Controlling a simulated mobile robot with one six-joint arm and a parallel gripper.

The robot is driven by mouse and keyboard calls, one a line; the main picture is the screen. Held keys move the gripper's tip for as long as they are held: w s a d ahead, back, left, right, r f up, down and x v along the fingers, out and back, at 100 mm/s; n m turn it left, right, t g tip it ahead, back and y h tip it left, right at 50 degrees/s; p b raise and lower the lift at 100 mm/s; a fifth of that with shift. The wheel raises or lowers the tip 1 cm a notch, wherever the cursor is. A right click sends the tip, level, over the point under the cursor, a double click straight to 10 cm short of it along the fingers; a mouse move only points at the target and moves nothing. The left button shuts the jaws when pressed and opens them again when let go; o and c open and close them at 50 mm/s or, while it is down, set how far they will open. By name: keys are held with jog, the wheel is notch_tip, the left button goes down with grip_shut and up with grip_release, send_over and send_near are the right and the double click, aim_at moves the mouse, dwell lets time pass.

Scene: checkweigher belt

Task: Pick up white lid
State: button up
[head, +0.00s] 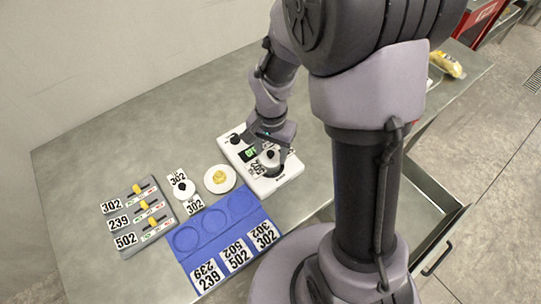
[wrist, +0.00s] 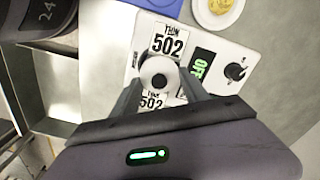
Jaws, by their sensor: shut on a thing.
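A round white lid with a black knob (wrist: 159,79) sits between the two fingers of my gripper (wrist: 161,88) in the wrist view. My gripper is shut on it. "502" labels show just above and below the lid. In the head view my gripper (head: 271,152) is over the white scale (head: 287,182), and the lid is partly hidden by it. Whether the lid is clear of what lies under it cannot be told. A second white lid with a black knob (head: 183,188) stands left, between "302" labels.
The scale has a green display (wrist: 201,66) and a black dial (wrist: 235,72). A white plate with yellow food (head: 219,179) stands left of it. A blue tray (head: 213,250) with round recesses lies in front. A grey slider panel (head: 137,216) is far left. The table's back is clear.

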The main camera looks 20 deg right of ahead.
notch_tip(320, 180, up, 4)
jog(key=shift+r+p, duration=0.1)
jog(key=shift+p, duration=0.95)
jog(key=s, duration=1)
notch_tip(320, 180, up, 3)
jog(key=n+b, duration=0.1)
send_over(271, 152)
jog(key=shift+r, duration=0.15)
jog(key=shift+w+f, duration=0.2)
jog(key=shift+f, duration=0.05)
notch_tip(271, 152, down, 6)
jog(key=b, duration=0.5)
jog(key=shift+s+b, duration=0.1)
jog(key=shift+b, duration=0.3)
